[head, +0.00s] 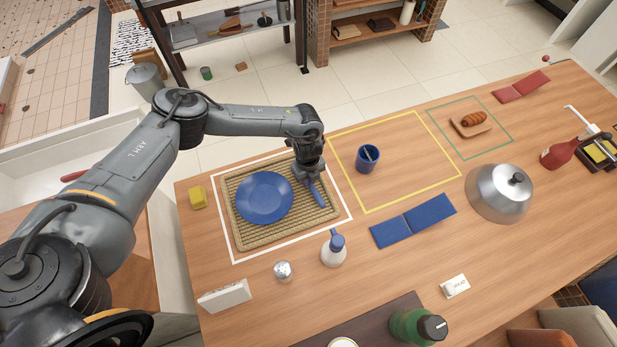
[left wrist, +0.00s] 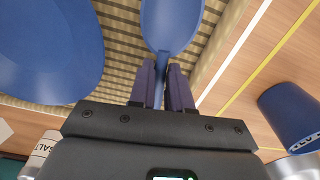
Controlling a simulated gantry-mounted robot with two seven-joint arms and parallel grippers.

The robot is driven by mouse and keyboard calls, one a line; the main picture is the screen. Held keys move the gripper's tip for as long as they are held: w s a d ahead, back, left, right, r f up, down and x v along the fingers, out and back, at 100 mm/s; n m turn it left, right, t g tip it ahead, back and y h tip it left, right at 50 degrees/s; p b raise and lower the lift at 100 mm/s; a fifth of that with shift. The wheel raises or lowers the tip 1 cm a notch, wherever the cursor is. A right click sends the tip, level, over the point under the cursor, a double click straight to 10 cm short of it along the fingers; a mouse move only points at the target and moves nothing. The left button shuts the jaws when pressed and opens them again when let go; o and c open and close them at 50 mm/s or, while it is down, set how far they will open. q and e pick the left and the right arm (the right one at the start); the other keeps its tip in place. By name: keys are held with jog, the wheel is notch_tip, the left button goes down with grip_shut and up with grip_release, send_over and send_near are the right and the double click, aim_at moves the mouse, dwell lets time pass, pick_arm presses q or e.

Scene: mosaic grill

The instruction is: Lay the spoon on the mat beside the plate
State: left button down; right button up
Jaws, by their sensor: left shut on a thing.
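A blue spoon (head: 319,194) is held over the right part of the woven mat (head: 240,238), to the right of the blue plate (head: 264,198). My left gripper (head: 312,178) is shut on its handle. In the left wrist view, the spoon (left wrist: 171,24) has its bowl beyond the fingers (left wrist: 164,75) and its handle between them. The plate (left wrist: 48,50) is at the left there, apart from the spoon, with the mat (left wrist: 122,45) beneath. Whether the spoon touches the mat I cannot tell. My right gripper is not in view.
A blue cup (head: 368,160) stands right of the mat inside a yellow outline. A metal dome (head: 498,195) is farther right.

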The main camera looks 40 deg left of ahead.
pick_arm(q)
jog(key=c, duration=1)
grip_release()
notch_tip(320, 180, up, 11)
jog(key=shift+f+p, duration=0.15)
jog(key=shift+p, duration=0.55)
